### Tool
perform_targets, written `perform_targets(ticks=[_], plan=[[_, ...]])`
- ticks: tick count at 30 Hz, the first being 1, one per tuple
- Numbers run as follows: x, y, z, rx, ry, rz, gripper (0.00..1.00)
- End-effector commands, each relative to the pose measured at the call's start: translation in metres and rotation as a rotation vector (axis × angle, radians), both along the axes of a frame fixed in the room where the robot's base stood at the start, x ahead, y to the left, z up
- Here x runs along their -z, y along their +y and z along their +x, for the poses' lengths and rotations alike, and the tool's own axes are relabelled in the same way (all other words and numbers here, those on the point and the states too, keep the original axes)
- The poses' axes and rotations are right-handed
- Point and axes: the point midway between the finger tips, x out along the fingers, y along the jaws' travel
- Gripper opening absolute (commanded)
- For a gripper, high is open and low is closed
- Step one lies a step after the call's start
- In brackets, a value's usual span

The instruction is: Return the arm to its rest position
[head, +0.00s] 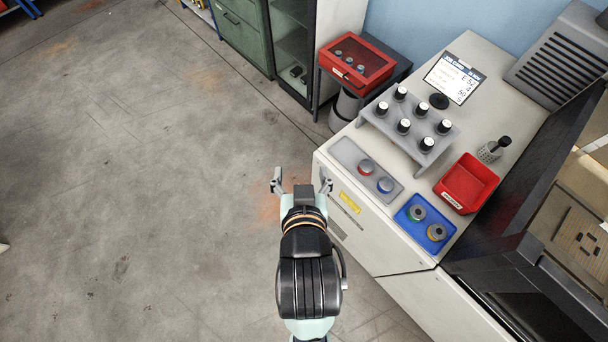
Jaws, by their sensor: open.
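My gripper (301,186) is open and empty, its two fingers spread wide. It hangs over the bare floor, just left of the bench's (322,180) near corner and apart from it. My arm runs from the gripper down to the bottom edge of the picture.
The bench carries a grey rack (434,157) of several black-capped items, a grey tray (346,153), a blue tray (407,221), a red bin (466,205) and a mesh cup (487,153). A red case (383,72) stands behind. The floor (130,180) to the left is clear.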

Motion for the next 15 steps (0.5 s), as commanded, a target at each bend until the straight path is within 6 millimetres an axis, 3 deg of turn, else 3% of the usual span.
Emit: perform_targets(ticks=[1, 3, 11, 15], plan=[[-0.008, 0.012, -0.008, -0.036, -0.031, -0.019, 0.76], [-0.014, 0.018, -0.012, -0.057, -0.054, -0.032, 0.76], [-0.016, 0.018, -0.012, -0.058, -0.057, -0.034, 0.76], [-0.044, 0.018, -0.012, -0.057, -0.056, -0.033, 0.76]])
